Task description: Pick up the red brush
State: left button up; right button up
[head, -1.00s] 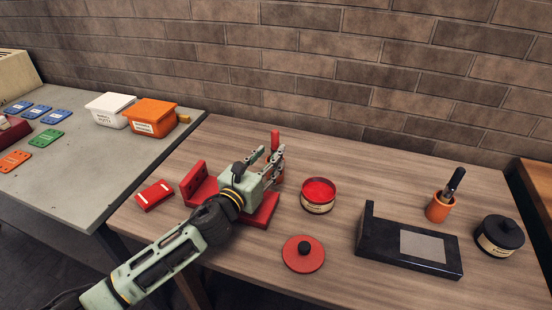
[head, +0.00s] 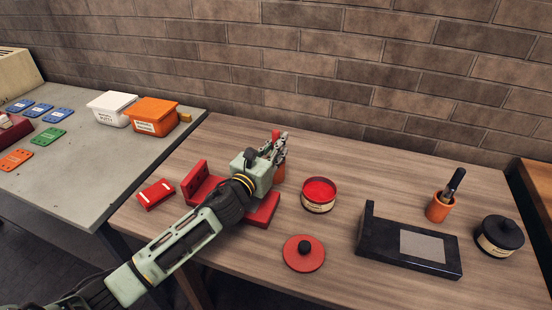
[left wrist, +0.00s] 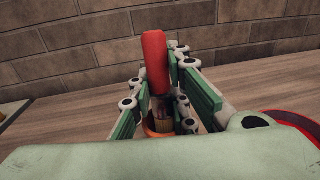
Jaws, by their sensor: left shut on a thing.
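The red brush (head: 276,135) stands upright in an orange cup (head: 279,174), mostly hidden behind my left gripper (head: 280,148) in the head view. In the left wrist view the brush's red handle (left wrist: 155,62) rises between the fingers of my left gripper (left wrist: 168,75), which is shut on it. Below the handle, the brush's lower part goes down into the orange cup (left wrist: 150,128). My right gripper is in neither view.
An open red tin (head: 319,190) stands right of the cup, with a red lid (head: 303,253) in front. A red stand (head: 200,182) lies under my left arm. A black block (head: 405,250), a second orange cup (head: 438,208) and a black-lidded tin (head: 498,238) stand at the right.

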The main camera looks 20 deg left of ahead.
aim_at(276, 131)
pick_arm(q)
grip_shut()
jog(key=shift+r, duration=0.25)
notch_tip(276, 131, up, 10)
jog(key=shift+f+p, duration=0.25)
jog(key=shift+p, duration=0.8)
